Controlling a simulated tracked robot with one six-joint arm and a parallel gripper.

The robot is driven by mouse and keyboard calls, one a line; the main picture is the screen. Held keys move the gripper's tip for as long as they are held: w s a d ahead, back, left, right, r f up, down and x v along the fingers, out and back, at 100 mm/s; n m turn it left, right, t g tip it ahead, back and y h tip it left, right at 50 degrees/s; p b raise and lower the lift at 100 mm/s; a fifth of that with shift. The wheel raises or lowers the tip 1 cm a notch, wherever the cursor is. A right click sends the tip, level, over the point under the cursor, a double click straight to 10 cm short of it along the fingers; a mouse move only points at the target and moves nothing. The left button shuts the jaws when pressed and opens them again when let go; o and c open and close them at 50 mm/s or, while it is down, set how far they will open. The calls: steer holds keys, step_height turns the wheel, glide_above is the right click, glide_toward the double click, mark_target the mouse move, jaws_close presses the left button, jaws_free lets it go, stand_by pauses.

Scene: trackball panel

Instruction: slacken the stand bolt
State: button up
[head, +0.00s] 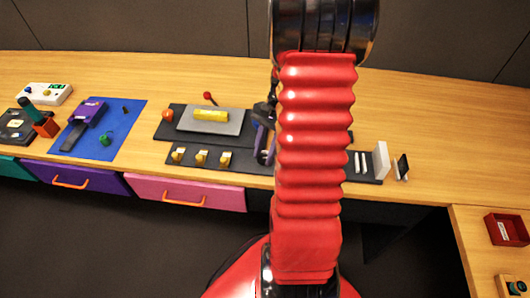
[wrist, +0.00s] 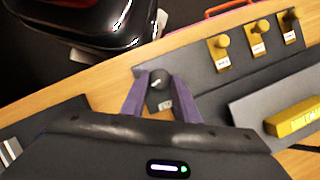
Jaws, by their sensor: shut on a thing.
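A dark round bolt head (wrist: 159,84) with a light mark on top stands on the dark panel strip (wrist: 190,75) in the wrist view. It looks like the stand bolt. A small label beside it is too small to read. My gripper (wrist: 163,88) has its two purple fingers on either side of the bolt head and is shut on it. In the head view my gripper (head: 264,153) points down at the front strip, partly behind my red arm. The bolt is mostly hidden there.
Three yellow knobs (head: 201,157) stand left of my gripper on the strip. Behind them are a grey plate with a yellow bar (head: 210,115) and a red-balled lever (head: 208,96). A white upright plate (head: 381,160) stands at right. The bench's right rear is clear.

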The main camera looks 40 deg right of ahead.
steer(key=shift+w+n+g+h, duration=0.15)
steer(key=shift+n+g, duration=0.2)
steer(key=shift+n, duration=0.6)
steer(key=shift+w+n+g+h, duration=0.15)
steer(key=shift+n+g, duration=0.2)
steer(key=shift+n, duration=0.6)
steer(key=o, duration=1.1)
steer(key=shift+s, duration=0.1)
steer(key=shift+c, duration=0.2)
steer(key=v, duration=1.3)
steer(key=shift+r, duration=0.35)
steer(key=shift+d, duration=0.15)
